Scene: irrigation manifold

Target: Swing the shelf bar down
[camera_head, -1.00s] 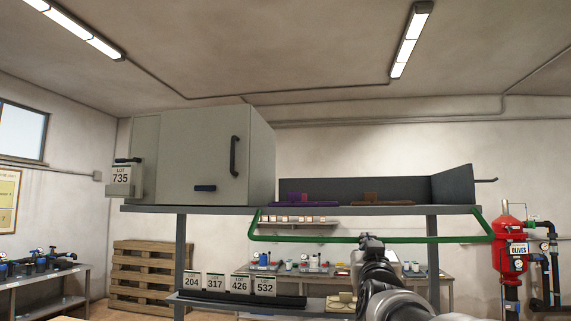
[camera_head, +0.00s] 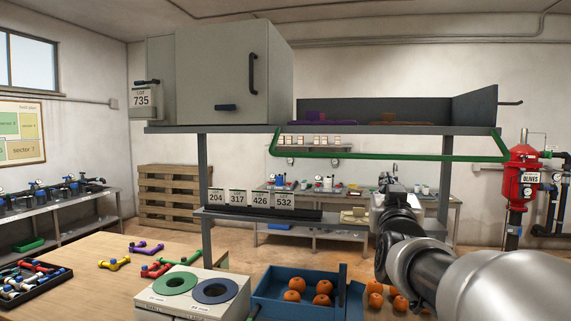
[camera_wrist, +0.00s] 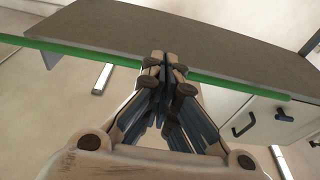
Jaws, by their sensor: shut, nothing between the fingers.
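The shelf bar is a green U-shaped bar (camera_head: 400,158) hung below the front edge of the upper shelf (camera_head: 370,130). Its long cross piece runs level, a little under the shelf edge, and its ends slope up to the shelf. My gripper (camera_head: 388,180) is just under the bar in the head view, right of its middle. In the wrist view the closed fingertips (camera_wrist: 165,64) overlap the green bar (camera_wrist: 80,51), with the shelf underside beyond. The fingers are shut with nothing between them. I cannot tell whether they touch the bar.
A grey cabinet (camera_head: 235,75) stands on the shelf's left end. Number cards (camera_head: 250,200) stand on the lower shelf. A blue crate (camera_head: 265,306) of orange fruit and a box with two rings (camera_head: 190,306) are in front. A red tank (camera_head: 521,180) stands right.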

